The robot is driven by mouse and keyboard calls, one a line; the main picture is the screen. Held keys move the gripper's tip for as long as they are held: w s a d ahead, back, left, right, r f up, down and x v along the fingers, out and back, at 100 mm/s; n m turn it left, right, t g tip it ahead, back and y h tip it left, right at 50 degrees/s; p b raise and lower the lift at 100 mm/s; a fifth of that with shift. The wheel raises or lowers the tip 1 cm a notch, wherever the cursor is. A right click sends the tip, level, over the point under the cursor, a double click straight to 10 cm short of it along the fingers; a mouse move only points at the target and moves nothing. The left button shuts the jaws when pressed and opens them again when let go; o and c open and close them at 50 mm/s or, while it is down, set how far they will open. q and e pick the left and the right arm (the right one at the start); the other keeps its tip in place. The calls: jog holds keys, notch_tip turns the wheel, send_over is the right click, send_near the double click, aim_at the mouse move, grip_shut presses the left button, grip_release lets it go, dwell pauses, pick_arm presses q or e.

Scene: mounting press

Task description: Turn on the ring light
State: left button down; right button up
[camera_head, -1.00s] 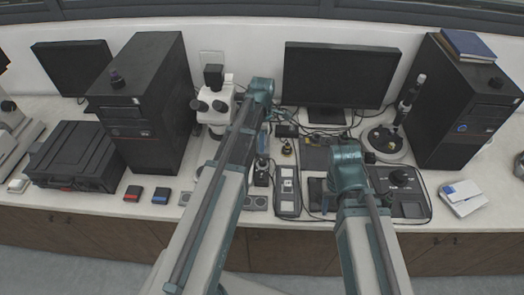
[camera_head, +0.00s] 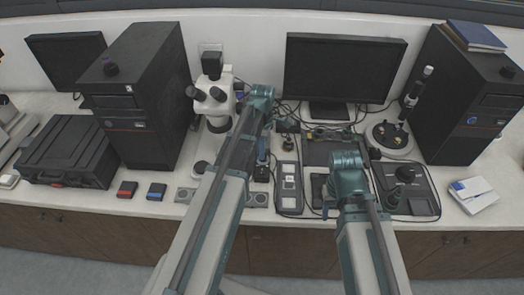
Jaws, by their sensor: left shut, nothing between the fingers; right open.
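A white stereo microscope (camera_head: 215,97) with dark eyepieces stands at the back, left of the middle monitor. I cannot make out a ring light or its switch for certain; the area under the microscope head is partly hidden by my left arm. My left gripper (camera_head: 262,156) points down just right of the microscope, close to a small black device (camera_head: 261,173). It is shut and empty, and small in this view. My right gripper (camera_head: 327,205) hangs low over the front of the bench, near a dark flat item. It is open and mostly hidden behind my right arm.
Black computer towers (camera_head: 140,100) stand left and right (camera_head: 470,100). A monitor (camera_head: 343,68) is at the back. A grey strip with white panels (camera_head: 289,185), a black control pad (camera_head: 415,195) and a round-based stand (camera_head: 388,148) crowd the middle and right.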

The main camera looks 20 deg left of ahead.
aim_at(262, 176)
pick_arm(q)
jog(key=f+b, duration=0.4)
jog(key=f, duration=0.1)
jog(key=s+f+b, duration=0.1)
jog(key=f+b, duration=0.1)
jog(key=shift+d+f+b, duration=0.15)
jog(key=shift+f+b, duration=0.2)
jog(key=shift+s+d+f+t+b, duration=0.1)
jog(key=shift+s+f+t+b, duration=0.2)
jog(key=shift+s+t, duration=0.1)
